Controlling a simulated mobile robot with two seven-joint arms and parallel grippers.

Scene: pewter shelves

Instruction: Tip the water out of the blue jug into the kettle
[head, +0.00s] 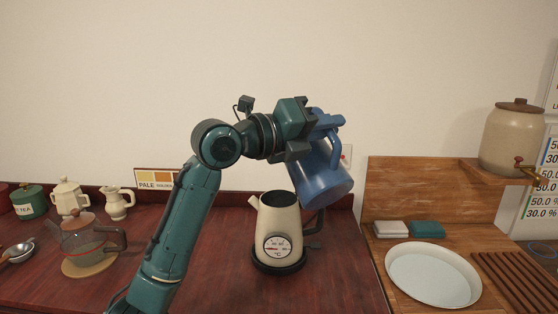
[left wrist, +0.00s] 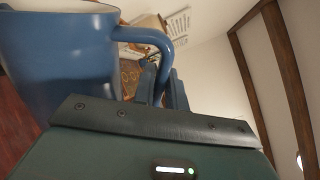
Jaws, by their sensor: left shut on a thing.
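The blue jug (head: 321,174) is held in the air by my left gripper (head: 322,124), which is shut on its handle. The jug is tilted, and its lower end is to the right of and just above the kettle. The cream kettle (head: 279,222) with a round dial stands upright on a dark base on the red-brown counter, its top open and its spout to the left. In the left wrist view the jug (left wrist: 60,60) fills the left side, with its handle (left wrist: 145,36) at the fingers (left wrist: 165,88). I see no water stream. My right gripper is not in view.
On the left stand a glass teapot (head: 82,242) on a round mat, a cream pot (head: 69,198), a small pitcher (head: 118,203) and a green tin (head: 28,202). A white round tray (head: 433,274) and a crock (head: 512,140) with a tap are on the right.

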